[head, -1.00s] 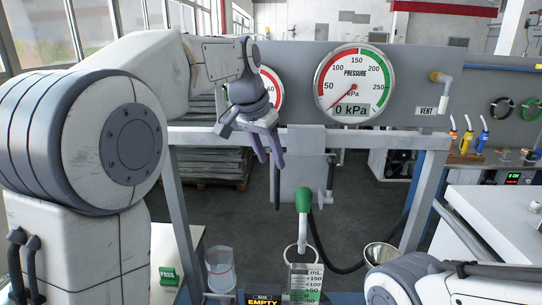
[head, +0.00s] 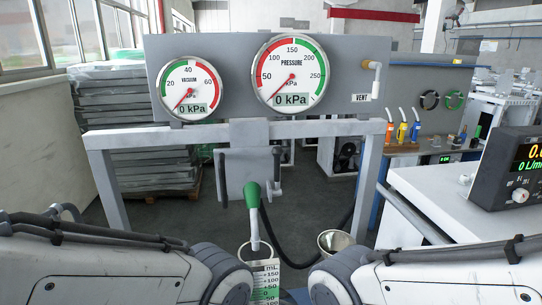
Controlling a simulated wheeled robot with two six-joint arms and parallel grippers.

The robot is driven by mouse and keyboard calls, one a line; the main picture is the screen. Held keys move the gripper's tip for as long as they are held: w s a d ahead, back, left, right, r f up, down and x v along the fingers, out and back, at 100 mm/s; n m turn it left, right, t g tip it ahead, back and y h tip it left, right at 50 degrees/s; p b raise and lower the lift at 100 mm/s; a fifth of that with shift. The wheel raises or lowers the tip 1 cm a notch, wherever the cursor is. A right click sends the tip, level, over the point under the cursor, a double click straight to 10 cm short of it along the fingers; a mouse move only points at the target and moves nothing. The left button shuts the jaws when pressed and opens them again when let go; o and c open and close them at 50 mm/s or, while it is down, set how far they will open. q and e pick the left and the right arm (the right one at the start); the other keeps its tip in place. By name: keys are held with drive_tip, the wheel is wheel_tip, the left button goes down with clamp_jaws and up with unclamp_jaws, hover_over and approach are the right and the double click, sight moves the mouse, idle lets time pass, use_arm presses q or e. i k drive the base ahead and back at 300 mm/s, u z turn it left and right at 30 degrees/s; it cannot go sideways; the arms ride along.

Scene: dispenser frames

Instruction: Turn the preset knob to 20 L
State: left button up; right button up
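No knob with a readable "preset" label is in view. A black meter box (head: 493,172) with a yellow and green digital display sits on the white cabinet at the right, cut off by the picture edge. A pale round knob (head: 520,195) is on its front; its setting cannot be read. The green-handled dispenser nozzle (head: 252,194) hangs at the centre, spout down over a measuring vessel with a mL scale (head: 264,280). My two arms come in along the bottom left and bottom right. Both grippers are out of the picture.
A grey panel holds a vacuum gauge (head: 190,90) and a pressure gauge (head: 291,73), both reading 0 kPa. A grey frame (head: 320,130) stands below. A metal bucket (head: 335,240) is right of the nozzle. The white cabinet (head: 430,195) fills the right side.

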sight(519, 195)
drive_tip(key=z, duration=1.35)
drive_tip(key=k, duration=1.2)
drive_tip(key=z, duration=0.95)
drive_tip(key=i, duration=1.55)
drive_tip(key=u, duration=0.7)
